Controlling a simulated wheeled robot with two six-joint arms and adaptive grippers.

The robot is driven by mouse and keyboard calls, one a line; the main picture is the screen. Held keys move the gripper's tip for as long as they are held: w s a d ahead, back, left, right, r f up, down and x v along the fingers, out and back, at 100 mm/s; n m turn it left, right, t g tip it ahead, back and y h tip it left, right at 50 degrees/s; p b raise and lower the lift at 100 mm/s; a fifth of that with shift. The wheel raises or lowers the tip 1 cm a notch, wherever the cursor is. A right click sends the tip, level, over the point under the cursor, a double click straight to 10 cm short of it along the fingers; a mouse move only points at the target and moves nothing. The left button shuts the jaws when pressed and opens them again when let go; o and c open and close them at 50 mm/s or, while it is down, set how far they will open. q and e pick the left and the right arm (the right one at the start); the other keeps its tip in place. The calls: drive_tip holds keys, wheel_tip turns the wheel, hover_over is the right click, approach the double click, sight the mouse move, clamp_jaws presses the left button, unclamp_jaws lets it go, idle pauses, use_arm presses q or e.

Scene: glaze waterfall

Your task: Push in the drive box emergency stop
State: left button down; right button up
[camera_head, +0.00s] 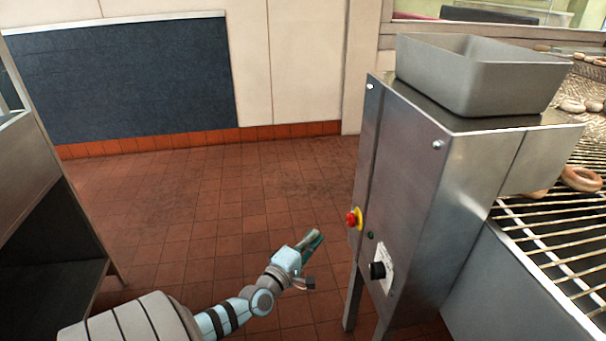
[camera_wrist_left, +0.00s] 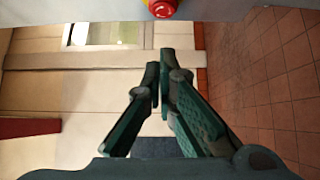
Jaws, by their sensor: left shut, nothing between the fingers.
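The drive box (camera_head: 410,215) is a steel cabinet on legs at the right of the head view. Its emergency stop (camera_head: 354,218) is a red button on a yellow collar, on the face turned toward my left arm. The stop also shows at the top edge of the left wrist view (camera_wrist_left: 160,8), partly cut off. My left gripper (camera_head: 318,236) is shut and empty, a little left of the stop and slightly lower in the picture, apart from it. In the left wrist view its green fingers (camera_wrist_left: 160,75) point up toward the box. My right gripper is not in view.
A black knob (camera_head: 377,270) on a white plate sits below the stop. A grey hopper (camera_head: 480,75) tops the box. A wire rack (camera_head: 550,225) with doughnuts is at the right. A metal stand (camera_head: 45,190) is at the left. The tiled floor (camera_head: 200,215) between is clear.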

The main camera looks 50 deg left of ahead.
use_arm(q)
drive_tip(key=v, duration=0.3)
drive_tip(key=shift+s, duration=0.3)
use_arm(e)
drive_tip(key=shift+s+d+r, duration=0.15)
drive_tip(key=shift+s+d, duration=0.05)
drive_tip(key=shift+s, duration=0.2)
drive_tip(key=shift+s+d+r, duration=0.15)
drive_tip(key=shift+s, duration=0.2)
